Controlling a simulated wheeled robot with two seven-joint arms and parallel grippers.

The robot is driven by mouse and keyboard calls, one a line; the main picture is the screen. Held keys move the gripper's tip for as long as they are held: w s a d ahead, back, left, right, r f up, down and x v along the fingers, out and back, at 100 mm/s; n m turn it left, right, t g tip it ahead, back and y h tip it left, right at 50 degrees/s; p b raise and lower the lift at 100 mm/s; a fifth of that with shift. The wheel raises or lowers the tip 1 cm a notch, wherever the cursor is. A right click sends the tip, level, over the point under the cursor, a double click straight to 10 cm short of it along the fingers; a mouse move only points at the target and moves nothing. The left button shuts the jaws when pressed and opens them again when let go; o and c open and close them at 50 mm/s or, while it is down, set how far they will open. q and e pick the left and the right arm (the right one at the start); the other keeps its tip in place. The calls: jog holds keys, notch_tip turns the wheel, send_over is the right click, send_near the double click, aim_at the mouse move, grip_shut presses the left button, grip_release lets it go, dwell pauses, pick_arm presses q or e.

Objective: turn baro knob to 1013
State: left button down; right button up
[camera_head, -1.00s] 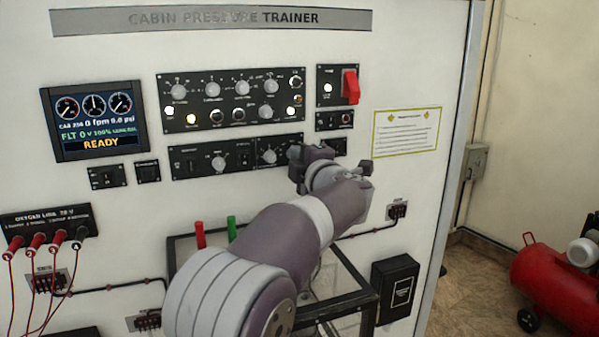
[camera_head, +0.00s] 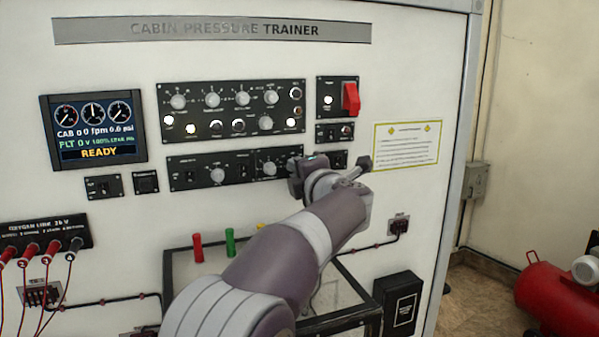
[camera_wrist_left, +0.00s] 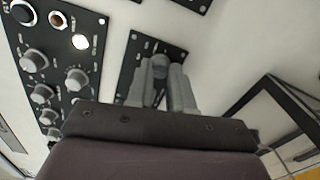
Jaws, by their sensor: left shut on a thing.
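My left gripper (camera_head: 296,172) is at the right end of the lower black control strip (camera_head: 205,160). In the left wrist view its fingers (camera_wrist_left: 160,88) are shut on a grey round knob (camera_wrist_left: 160,66) near that strip's end. The head view hides this knob behind the gripper, and its label and pointer cannot be read, so I cannot confirm that it is the baro knob. Another grey knob (camera_head: 269,168) shows just left of the gripper. The display (camera_head: 96,128) reads READY; no 1013 is legible on it. My right gripper is out of view.
The upper panel (camera_head: 210,92) has several knobs and lit buttons. A red guarded switch (camera_head: 351,98) is at its right. A black-framed clear box (camera_head: 345,318) stands below, under my left arm. Red cables hang at the lower left. A red tank (camera_head: 553,300) lies on the floor.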

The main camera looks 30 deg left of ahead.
pick_arm(q)
jog(key=shift+s+r, duration=0.1)
jog(key=shift+r, duration=0.35)
jog(key=c, duration=1.2)
grip_release()
jog(key=shift+o, duration=1)
jog(key=shift+a+f, duration=0.1)
jog(key=shift+f, duration=0.05)
jog(key=b+v, duration=0.4)
jog(key=v, duration=0.8)
jog(key=shift+d+f, duration=0.2)
jog(key=shift+d, duration=0.05)
